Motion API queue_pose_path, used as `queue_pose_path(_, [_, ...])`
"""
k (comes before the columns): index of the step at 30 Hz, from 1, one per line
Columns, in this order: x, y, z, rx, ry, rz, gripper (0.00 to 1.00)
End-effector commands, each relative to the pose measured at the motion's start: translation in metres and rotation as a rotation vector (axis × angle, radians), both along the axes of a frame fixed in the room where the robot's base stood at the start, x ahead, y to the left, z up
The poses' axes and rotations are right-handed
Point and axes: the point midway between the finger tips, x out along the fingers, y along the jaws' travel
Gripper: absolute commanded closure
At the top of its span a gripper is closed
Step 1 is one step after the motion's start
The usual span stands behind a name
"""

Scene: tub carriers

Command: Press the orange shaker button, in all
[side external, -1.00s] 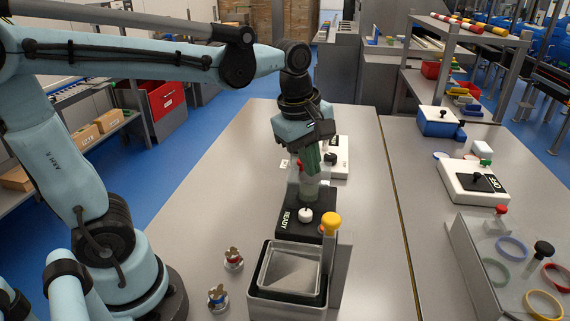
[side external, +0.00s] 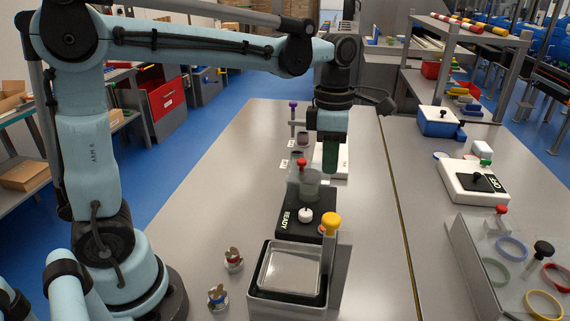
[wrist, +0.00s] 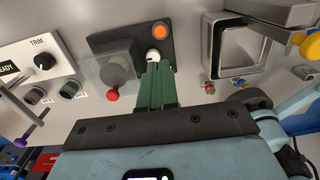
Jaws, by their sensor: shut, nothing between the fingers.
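The orange button (wrist: 161,31) is a round disc on a black panel (wrist: 125,40) in the wrist view. A white knob (wrist: 152,57) stands on the same panel, nearer my fingers. I cannot make the button out clearly there. My gripper (side external: 329,174) is shut and empty, pointing down above the table, beyond the panel. In the wrist view my green fingertips (wrist: 156,66) lie together and point toward the white knob and the button.
A white TRIM box (wrist: 38,62) lies left in the wrist view.

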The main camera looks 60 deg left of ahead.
Motion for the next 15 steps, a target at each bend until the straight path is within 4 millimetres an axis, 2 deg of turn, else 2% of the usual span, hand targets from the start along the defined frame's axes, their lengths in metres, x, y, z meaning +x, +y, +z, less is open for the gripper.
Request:
queue_pose_path(8, [0.0,0.0,-0.008,0.001,-0.001,-0.002,1.0])
queue_pose_path(15, [0.0,-0.001,-0.04,0.0,-0.001,-0.002,1.0])
